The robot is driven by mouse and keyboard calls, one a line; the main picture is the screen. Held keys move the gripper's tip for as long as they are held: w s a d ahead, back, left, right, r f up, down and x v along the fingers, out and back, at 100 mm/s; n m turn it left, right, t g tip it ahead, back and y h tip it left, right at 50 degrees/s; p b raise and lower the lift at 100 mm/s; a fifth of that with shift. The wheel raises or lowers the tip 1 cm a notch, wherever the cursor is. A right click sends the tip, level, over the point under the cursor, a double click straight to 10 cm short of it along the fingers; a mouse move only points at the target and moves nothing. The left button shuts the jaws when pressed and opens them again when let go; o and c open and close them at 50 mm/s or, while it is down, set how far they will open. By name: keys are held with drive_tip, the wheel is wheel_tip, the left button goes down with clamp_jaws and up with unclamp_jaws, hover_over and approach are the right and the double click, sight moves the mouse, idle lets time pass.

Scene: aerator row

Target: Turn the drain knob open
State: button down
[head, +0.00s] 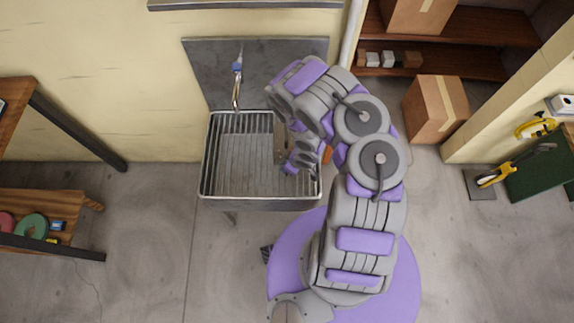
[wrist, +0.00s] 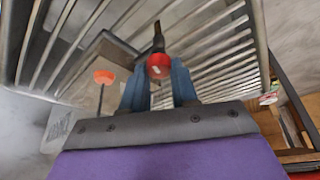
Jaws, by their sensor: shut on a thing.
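A red round knob (wrist: 158,66) on a dark stem is between the two blue fingertips of my gripper (wrist: 158,85) in the wrist view. The fingers are shut on it. It sits close to the metal slats of the sink basin (head: 213,160). In the head view my gripper (head: 291,165) is at the right side of the basin, and my arm hides the knob there. I cannot tell how far the knob is turned.
An orange round piece on a thin dark stem (wrist: 104,76) is left of the fingers, and orange also shows by the basin's right side (head: 327,154). A cardboard box (head: 436,108) stands at right.

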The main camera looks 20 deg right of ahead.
idle(0.5)
drive_tip(key=c, duration=0.9)
unclamp_jaws()
drive_tip(key=shift+o, duration=0.2)
drive_tip(key=p+v, duration=0.3)
drive_tip(key=v, duration=1.4)
drive_tip(key=shift+d+r, duration=0.1)
drive_tip(key=shift+d, duration=0.05)
